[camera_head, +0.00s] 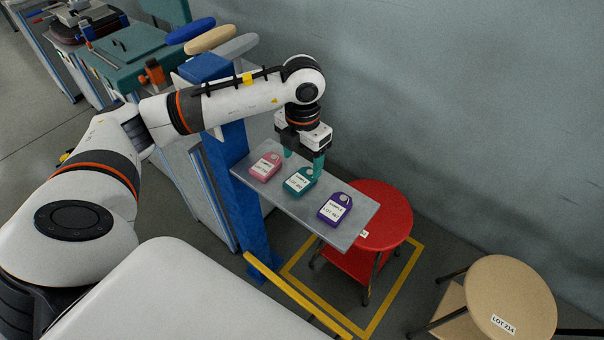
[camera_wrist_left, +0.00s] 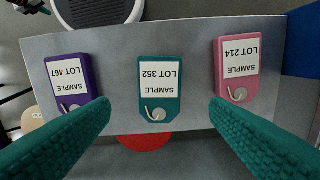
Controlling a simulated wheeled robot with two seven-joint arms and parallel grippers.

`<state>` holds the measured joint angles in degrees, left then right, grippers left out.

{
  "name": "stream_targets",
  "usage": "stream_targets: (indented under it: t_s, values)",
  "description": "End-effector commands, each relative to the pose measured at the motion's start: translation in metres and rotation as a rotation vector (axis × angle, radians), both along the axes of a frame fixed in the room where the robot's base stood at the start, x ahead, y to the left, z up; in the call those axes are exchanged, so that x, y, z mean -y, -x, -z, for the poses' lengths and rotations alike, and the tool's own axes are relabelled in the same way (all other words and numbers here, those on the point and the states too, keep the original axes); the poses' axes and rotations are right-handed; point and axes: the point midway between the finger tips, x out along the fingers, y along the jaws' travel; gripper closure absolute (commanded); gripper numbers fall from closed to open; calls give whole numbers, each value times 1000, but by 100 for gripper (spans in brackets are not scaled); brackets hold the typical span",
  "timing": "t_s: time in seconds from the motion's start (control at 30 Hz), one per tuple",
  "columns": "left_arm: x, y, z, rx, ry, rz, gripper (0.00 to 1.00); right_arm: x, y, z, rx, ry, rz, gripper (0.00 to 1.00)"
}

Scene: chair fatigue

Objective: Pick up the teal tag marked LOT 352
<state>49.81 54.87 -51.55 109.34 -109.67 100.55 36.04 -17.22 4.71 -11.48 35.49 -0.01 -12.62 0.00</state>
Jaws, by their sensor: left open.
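The teal tag (camera_head: 299,182) marked LOT 352 lies flat in the middle of a grey shelf (camera_head: 345,234). In the left wrist view the teal tag (camera_wrist_left: 159,92) shows its white label upside down and a metal hook at its lower end. My left gripper (camera_head: 304,166) is open, with teal fingers pointing down above the shelf by the teal tag. In the left wrist view its fingers (camera_wrist_left: 160,125) are spread to either side of the teal tag, apart from it. My right gripper is not in view.
A pink tag (camera_head: 265,167) marked LOT 214 and a purple tag (camera_head: 335,209) marked LOT 467 flank the teal one. A blue post (camera_head: 240,190) stands at the shelf's left. A red stool (camera_head: 388,215) and a tan stool (camera_head: 510,295) stand to the right.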

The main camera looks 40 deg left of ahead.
Motion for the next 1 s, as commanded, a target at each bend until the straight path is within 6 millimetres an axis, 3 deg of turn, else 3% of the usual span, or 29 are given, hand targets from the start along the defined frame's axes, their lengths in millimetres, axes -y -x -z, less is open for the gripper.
stream_targets:
  t_s: [0.17,0.4,0.67,0.7,1.0]
  values:
    - [0,0,14,0,1,1,29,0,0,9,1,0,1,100]
    - [0,1,52,0,1,0,29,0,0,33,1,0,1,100]
    - [0,1,55,1,2,0,29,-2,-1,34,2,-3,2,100]
    - [0,1,55,1,2,0,31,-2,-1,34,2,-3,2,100]
    - [0,1,55,1,2,1,77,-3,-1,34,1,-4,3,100]
